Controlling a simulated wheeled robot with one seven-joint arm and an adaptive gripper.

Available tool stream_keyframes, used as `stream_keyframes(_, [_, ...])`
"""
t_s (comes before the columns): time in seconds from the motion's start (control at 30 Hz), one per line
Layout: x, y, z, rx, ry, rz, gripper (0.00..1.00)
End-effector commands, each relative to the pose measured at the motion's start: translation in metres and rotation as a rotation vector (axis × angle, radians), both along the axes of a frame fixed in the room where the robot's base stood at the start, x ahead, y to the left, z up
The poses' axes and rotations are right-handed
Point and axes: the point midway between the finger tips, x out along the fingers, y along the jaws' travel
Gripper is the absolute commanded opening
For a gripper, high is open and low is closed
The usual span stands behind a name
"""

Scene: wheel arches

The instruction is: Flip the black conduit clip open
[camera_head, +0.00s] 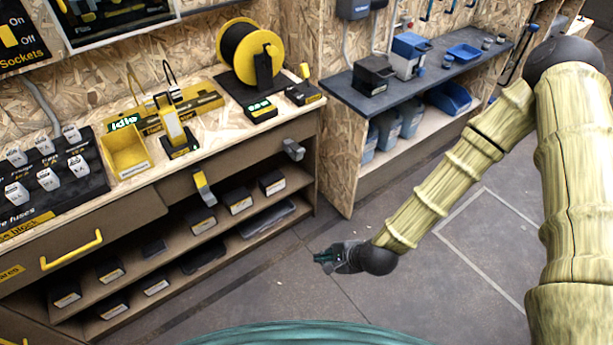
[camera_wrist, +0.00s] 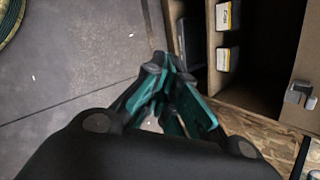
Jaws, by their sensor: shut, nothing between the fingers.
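A dark grey clip (camera_head: 292,149), the likeliest match for the black conduit clip, is on the bench's front face near its right end. It also shows at the right edge of the wrist view (camera_wrist: 300,95). I cannot tell whether its flap is open or shut. A yellow clip (camera_head: 203,188) is on the same front, further left. My gripper (camera_head: 322,258) is in front of the bench, low over the floor, below and apart from the dark clip. In the wrist view its teal fingers (camera_wrist: 160,62) are together and hold nothing.
The workbench (camera_head: 228,148) carries a yellow cable reel (camera_head: 249,53), a yellow bin (camera_head: 125,150) and a fuse block. Open shelves (camera_head: 230,237) with small labelled boxes lie under it. A second bench (camera_head: 425,75) stands at the back right. The floor around my gripper is clear.

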Motion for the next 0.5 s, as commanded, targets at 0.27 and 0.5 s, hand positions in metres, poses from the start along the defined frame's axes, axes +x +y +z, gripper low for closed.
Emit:
stream_keyframes(0.27, [0.098,0.019,0.0,0.351,0.031,-0.369,0.0])
stream_keyframes(0.5, [0.173,0.014,0.028,0.669,0.079,-0.621,0.0])
